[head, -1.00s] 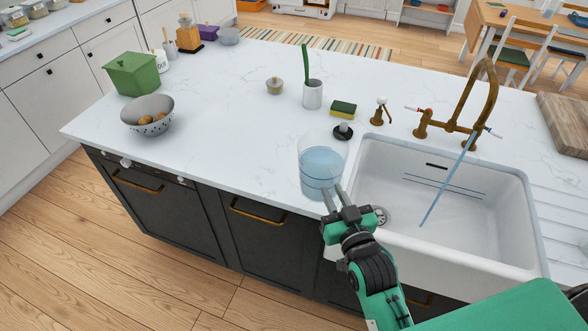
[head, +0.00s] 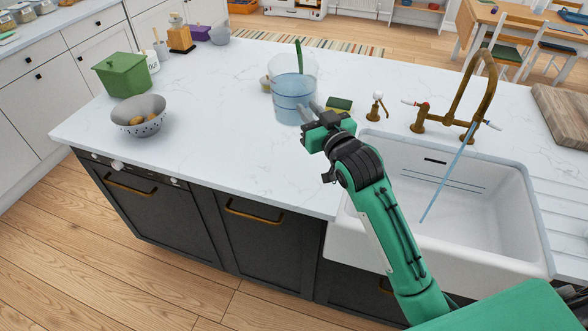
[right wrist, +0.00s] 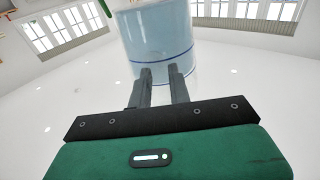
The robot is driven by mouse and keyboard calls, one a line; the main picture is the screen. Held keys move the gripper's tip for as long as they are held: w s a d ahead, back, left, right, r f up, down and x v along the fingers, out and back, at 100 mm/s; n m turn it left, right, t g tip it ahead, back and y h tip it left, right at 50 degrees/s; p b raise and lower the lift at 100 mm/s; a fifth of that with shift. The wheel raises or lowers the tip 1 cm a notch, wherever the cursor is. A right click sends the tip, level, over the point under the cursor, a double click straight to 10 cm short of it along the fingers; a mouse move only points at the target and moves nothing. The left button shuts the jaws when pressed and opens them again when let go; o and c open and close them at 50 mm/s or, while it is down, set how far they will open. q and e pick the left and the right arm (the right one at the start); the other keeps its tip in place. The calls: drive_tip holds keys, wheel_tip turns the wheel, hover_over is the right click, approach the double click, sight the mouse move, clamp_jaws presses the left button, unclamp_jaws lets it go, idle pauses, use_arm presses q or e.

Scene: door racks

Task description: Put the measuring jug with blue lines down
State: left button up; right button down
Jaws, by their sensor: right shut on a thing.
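The measuring jug (head: 293,92) is clear, with blue lines and bluish water in it. It is upright over the far middle of the white counter, left of the sink. My right gripper (head: 310,108) is shut on its near side; the jug also shows in the right wrist view (right wrist: 158,30), at the tips of the gripper's fingers (right wrist: 161,76). I cannot tell whether its base touches the counter. My left gripper is not in view.
Behind the jug are a green-stemmed item (head: 299,55) and a small dish (head: 264,83), partly hidden. A sponge (head: 340,103) lies right of it. A tap (head: 471,100) runs into the sink (head: 480,205). A colander (head: 139,115) stands left. The counter's front middle is clear.

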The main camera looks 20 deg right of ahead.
wheel_tip(320, 180, down, 19)
drive_tip(key=p, duration=0.3)
drive_tip(key=shift+w+f, duration=0.15)
drive_tip(key=c, duration=1.7)
unclamp_jaws()
drive_tip(key=shift+f, duration=0.2)
drive_tip(key=shift+c, duration=0.2)
drive_tip(key=o, duration=0.4)
drive_tip(key=shift+o, duration=0.2)
drive_tip(key=shift+s, duration=0.35)
drive_tip(key=b+v, duration=0.3)
drive_tip(key=v, duration=0.8)
drive_tip(key=shift+s, duration=0.25)
drive_tip(key=shift+d, duration=0.1)
